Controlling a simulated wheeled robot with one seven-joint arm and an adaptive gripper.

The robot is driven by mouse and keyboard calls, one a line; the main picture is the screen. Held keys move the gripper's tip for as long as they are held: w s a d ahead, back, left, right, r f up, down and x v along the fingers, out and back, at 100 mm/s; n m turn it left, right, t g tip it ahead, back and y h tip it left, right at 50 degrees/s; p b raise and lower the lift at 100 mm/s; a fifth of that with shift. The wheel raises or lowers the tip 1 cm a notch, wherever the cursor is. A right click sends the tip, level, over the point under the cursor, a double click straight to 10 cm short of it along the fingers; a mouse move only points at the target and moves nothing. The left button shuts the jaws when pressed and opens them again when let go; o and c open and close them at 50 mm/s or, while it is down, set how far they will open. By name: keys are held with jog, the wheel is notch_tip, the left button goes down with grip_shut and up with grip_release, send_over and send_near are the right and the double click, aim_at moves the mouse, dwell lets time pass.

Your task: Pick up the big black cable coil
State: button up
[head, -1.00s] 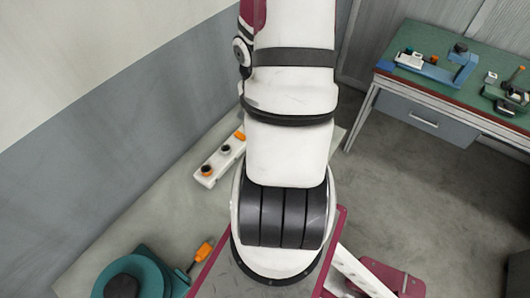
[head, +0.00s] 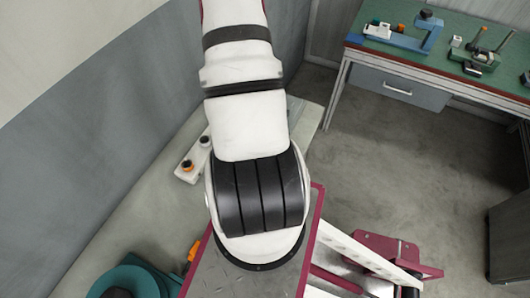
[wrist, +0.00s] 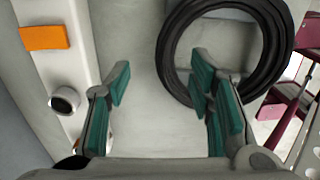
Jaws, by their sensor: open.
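The big black cable coil (wrist: 277,45) lies as a ring on a pale grey surface in the upper right of the wrist view. Its top is cut off by the frame edge. My gripper (wrist: 163,85) is open and empty, with teal pads on its fingers. The left finger is to the left of the coil, beside a white strip. In the head view the coil does not show, and my arm covers the middle.
A white strip with orange and black parts (head: 186,176) lies along the wall; it also shows in the wrist view (wrist: 80,65). A teal round object (head: 135,280) is at lower left. A green-topped workbench (head: 390,50) with tools stands at upper right. Open floor (head: 420,165) lies before it.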

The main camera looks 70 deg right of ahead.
jog(key=shift+s+f, duration=0.2)
jog(key=shift+f, duration=1.75)
jog(key=shift+c, duration=0.5)
grip_shut()
jog(key=shift+r, duration=0.15)
